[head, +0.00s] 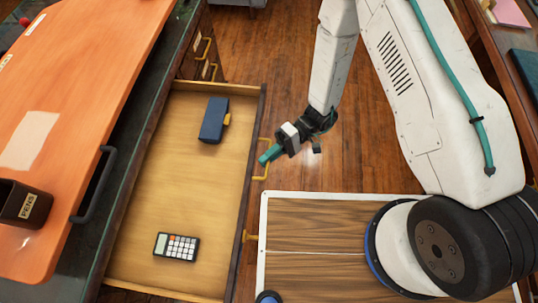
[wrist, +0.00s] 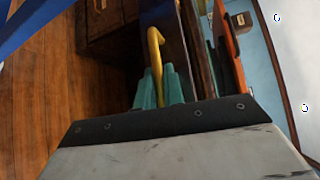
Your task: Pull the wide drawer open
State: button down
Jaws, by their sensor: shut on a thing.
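The wide drawer (head: 185,200) stands pulled out from the desk in the head view, its light wood floor exposed. A dark blue box (head: 213,120) and a calculator (head: 177,247) lie inside it. My gripper (head: 268,155) is at the yellow drawer handle (head: 261,172) on the outer side of the drawer front. In the wrist view the teal fingers of my gripper (wrist: 158,88) are shut on the yellow handle (wrist: 155,50), one on each side. Part of the handle is hidden by the fingers.
An orange board (head: 85,90) and a dark pen cup (head: 22,204) are on the desk top at left. Smaller drawers (head: 203,45) with yellow handles stand beyond. Wood floor (head: 265,60) is clear behind my arm. Another desk edge (head: 490,60) is at right.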

jog(key=c, duration=1.8)
grip_release()
jog(key=shift+w, duration=0.2)
jog(key=shift+v, duration=3.85)
